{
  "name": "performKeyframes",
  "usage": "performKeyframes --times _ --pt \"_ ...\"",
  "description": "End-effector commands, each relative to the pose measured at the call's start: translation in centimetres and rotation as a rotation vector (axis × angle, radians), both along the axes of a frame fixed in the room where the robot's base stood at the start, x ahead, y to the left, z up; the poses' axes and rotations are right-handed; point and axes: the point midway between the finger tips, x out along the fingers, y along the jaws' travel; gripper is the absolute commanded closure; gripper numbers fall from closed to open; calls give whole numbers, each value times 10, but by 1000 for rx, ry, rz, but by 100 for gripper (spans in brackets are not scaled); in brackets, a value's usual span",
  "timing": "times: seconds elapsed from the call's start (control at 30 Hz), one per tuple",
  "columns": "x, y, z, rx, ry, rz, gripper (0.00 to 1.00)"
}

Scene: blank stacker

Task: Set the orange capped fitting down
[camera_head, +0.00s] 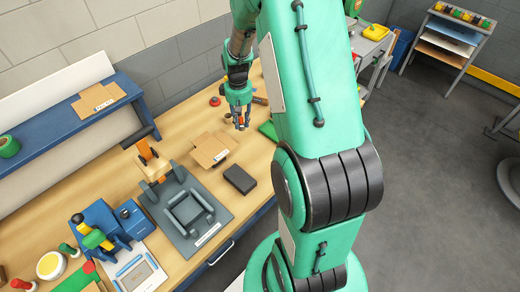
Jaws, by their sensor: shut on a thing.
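My gripper (239,117) is at the end of the green arm, pointing down over the far right part of the wooden workbench (165,112). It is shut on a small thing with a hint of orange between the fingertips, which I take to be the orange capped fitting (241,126). The fingers hide most of it. I cannot tell whether its lower end touches the bench or hangs just above it.
An open cardboard box (212,150) stands just left of and nearer than my gripper. A black block (240,179) lies in front. A grey tray fixture (187,212) sits further left.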

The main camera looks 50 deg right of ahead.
Motion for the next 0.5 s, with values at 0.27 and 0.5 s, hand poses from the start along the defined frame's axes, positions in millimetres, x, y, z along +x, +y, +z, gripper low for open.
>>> performKeyframes --times 0.27,0.5 --pt "-69 12 -9 0 0 -51 100" --pt "-128 28 -20 0 0 -94 100"
